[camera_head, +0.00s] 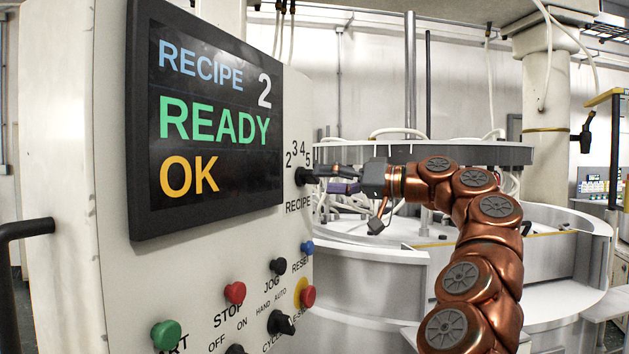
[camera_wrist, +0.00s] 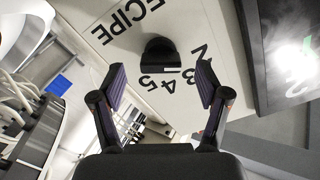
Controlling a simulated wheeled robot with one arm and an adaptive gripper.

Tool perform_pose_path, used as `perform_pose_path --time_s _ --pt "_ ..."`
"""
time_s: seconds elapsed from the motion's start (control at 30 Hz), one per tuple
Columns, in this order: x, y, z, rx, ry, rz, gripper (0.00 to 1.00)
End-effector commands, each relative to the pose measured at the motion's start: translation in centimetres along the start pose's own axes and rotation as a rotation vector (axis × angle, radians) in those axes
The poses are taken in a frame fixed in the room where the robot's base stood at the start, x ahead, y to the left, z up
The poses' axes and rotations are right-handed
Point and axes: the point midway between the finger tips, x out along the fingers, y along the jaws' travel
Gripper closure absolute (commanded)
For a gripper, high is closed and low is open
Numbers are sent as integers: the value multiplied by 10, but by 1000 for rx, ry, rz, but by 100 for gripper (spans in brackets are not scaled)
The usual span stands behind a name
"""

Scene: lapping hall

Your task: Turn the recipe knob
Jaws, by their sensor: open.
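The recipe knob (camera_head: 301,176) is a black knob on the pale control panel, right of the screen, between the numbers 2 3 4 5 above and the word RECIPE below. In the wrist view the black knob (camera_wrist: 160,53) stands ahead of and between the fingertips. My gripper (camera_head: 330,174) reaches in from the right, level with the knob; it also shows in the wrist view (camera_wrist: 160,80). Its two fingers are apart, with a gap on either side of the knob. Contact with the knob cannot be made out. The screen (camera_head: 208,110) reads RECIPE 2, READY, OK.
Below the knob sit a blue reset button (camera_head: 307,247), a black jog button (camera_head: 278,265), a red stop button (camera_head: 235,292), a green button (camera_head: 166,335), a red button on yellow (camera_head: 307,295) and a black selector (camera_head: 281,322). A round lapping machine (camera_head: 375,275) stands behind my arm.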

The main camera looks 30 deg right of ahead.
Motion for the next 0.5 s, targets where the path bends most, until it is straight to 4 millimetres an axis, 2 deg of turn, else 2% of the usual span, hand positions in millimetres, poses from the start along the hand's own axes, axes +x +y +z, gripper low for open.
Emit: perform_pose_path --time_s 0.13,0.33,0.5 --pt "-32 1 0 0 1 4 25" --pt "-57 0 -1 -1 3 5 25" --pt "-69 0 0 -2 1 2 25"
